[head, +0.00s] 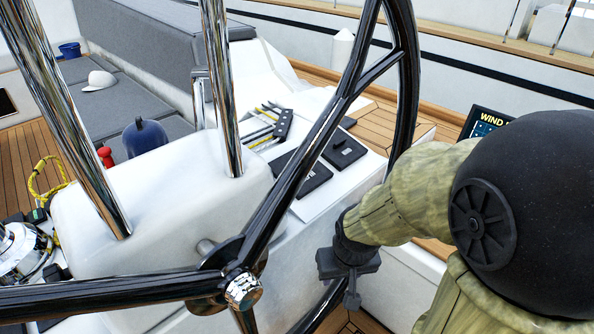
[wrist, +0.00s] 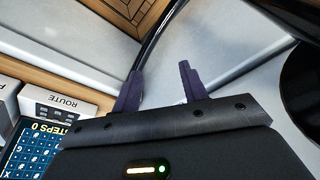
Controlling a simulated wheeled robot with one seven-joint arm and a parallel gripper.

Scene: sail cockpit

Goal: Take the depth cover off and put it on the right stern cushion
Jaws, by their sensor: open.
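My gripper (head: 352,296) hangs below my forearm, right of the steering wheel's hub in the head view. In the wrist view its two dark fingers (wrist: 160,72) stand apart with nothing between them, in front of a pale surface and the dark wheel rim. I cannot pick out a cover marked depth in either view. A grey box labelled ROUTE (wrist: 58,106) lies left of the fingers in the wrist view. Grey cushions (head: 128,101) line the seating at upper left in the head view; I cannot tell which is the right stern one.
The black steering wheel (head: 262,225) and chrome posts (head: 217,88) cross the near space. Two black panels (head: 344,149) sit on the white console.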

